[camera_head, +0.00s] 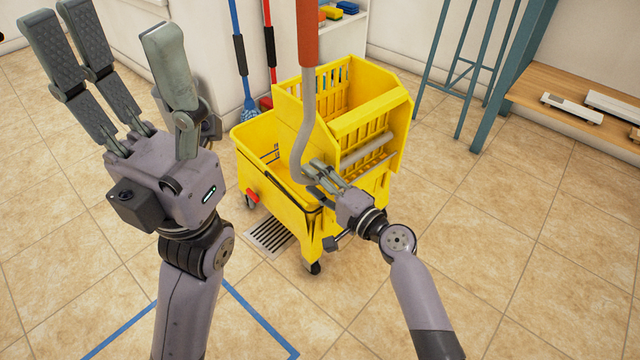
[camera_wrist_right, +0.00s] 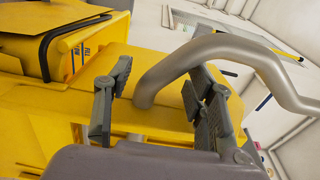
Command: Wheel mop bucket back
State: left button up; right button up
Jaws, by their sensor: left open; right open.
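The yellow mop bucket (camera_head: 285,205) stands upright on small dark casters on the tiled floor, with a yellow wringer (camera_head: 375,122) on top. A bent grey lever (camera_head: 305,115) with a red-orange grip (camera_head: 307,35) rises from its side. My right gripper (camera_head: 312,172) is open at the lower part of the lever. In the right wrist view, the open fingers (camera_wrist_right: 165,78) are on either side of the grey lever (camera_wrist_right: 190,50); I cannot tell whether they touch it. My left gripper (camera_head: 112,35) is open, empty and raised at the left, away from the bucket.
A floor drain grate (camera_head: 268,236) lies beside and partly under the bucket. Blue tape lines (camera_head: 262,322) mark the floor in front. Blue (camera_head: 239,55) and red (camera_head: 269,45) handles lean at the wall. A teal frame (camera_head: 505,75) and wooden shelf (camera_head: 570,92) stand right. Floor at right is clear.

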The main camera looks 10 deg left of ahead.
jog(key=shift+c, duration=0.4)
jog(key=shift+s+f, duration=0.1)
jog(key=shift+f, duration=0.1)
grip_shut()
